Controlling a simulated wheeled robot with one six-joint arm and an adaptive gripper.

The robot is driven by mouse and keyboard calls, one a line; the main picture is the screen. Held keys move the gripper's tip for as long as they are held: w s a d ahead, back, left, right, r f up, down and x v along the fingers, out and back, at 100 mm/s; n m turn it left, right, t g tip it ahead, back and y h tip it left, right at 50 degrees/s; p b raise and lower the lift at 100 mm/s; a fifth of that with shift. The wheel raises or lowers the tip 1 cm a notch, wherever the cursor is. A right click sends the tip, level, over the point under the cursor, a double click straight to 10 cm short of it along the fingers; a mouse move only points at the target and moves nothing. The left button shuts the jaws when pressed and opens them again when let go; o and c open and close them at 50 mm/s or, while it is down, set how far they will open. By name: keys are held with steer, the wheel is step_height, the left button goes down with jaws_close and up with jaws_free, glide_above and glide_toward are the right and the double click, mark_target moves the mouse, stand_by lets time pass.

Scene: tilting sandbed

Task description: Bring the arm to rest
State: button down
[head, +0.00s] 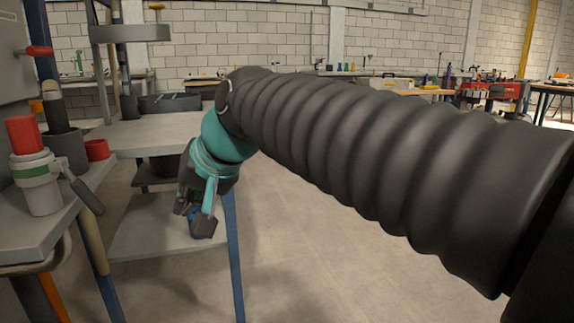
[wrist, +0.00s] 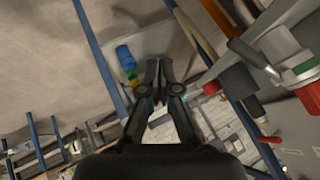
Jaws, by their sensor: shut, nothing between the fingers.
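My arm, in a black ribbed sleeve (head: 370,150), stretches from the right edge of the head view towards the left. My gripper (head: 198,215), teal and black, hangs from its far end, pointing down in front of the grey workbench frame. In the wrist view my gripper (wrist: 159,68) has its fingertips together with nothing held between them. The arm is outstretched, and the gripper hangs in the air, clear of the bench top.
A grey shelf (head: 140,240) lies low behind the gripper. A blue, green and yellow object (wrist: 126,60) shows beside the fingers in the wrist view. A grey stand with a red-topped cylinder (head: 40,200) is at left. Open floor (head: 330,270) lies right of the blue leg (head: 234,260).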

steer(key=s+d+f+m+h+p, duration=0.1)
steer(key=s+d+f, duration=0.3)
steer(key=d, duration=0.7)
steer(key=s+d+f+m+h+p, duration=0.1)
steer(key=s+d+f+h+p, duration=0.2)
steer(key=d, duration=0.8)
steer(key=s+d+f+m+t+h+p, duration=0.1)
steer(key=s+d+f+h+p, duration=0.2)
steer(key=d, duration=0.8)
step_height(320, 180, down, 4)
steer(key=shift+s+r+p, duration=0.25)
steer(key=shift+s+p, duration=0.05)
steer(key=shift+s, duration=0.9)
